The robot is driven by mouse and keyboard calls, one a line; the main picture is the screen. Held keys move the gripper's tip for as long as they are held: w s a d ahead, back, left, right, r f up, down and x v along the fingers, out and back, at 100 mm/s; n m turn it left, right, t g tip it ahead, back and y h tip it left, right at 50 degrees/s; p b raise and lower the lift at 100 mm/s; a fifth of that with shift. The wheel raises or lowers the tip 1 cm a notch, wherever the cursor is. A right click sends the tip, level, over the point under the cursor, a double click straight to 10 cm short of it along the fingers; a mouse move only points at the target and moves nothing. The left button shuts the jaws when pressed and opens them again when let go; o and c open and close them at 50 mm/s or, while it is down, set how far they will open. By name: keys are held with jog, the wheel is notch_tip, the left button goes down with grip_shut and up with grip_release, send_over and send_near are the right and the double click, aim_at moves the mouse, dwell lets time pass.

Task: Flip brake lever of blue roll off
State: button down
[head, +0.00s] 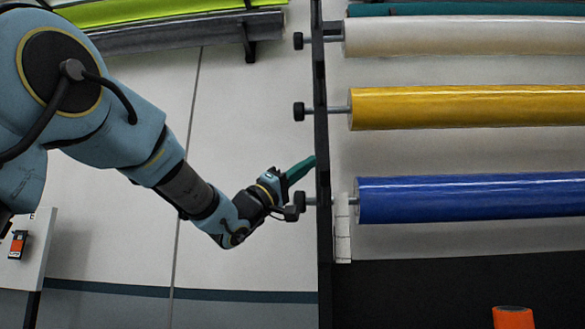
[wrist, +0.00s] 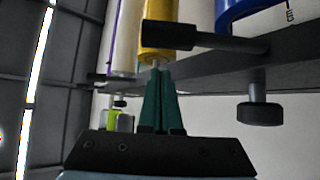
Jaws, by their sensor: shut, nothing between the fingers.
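The blue roll (head: 470,198) lies across the rack at the right in the head view; its end shows at the top right of the wrist view (wrist: 232,12). Its shaft passes through the black upright to a black end knob (head: 299,201). In the wrist view a dark lever-like handle (wrist: 192,38) sticks out from the upright near the blue roll, above my fingertips; I cannot tell its on or off position. My gripper (head: 309,164) is shut and empty, its green fingers (wrist: 157,72) together, beside the upright just above the knob. Contact with the handle cannot be told.
The black upright (head: 322,120) stands right beside my fingers. A yellow roll (head: 470,107) and a cream roll (head: 470,37) lie above the blue one. A large black knob (wrist: 260,113) is right of my fingers. The wall side left of the upright is open.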

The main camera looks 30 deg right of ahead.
aim_at(325, 187)
jog(key=shift+s+d+f+p, duration=0.1)
jog(key=shift+s+f+p, duration=0.35)
jog(key=shift+s+f, duration=0.75)
jog(key=shift+f+b, duration=0.15)
jog(key=shift+b, duration=0.15)
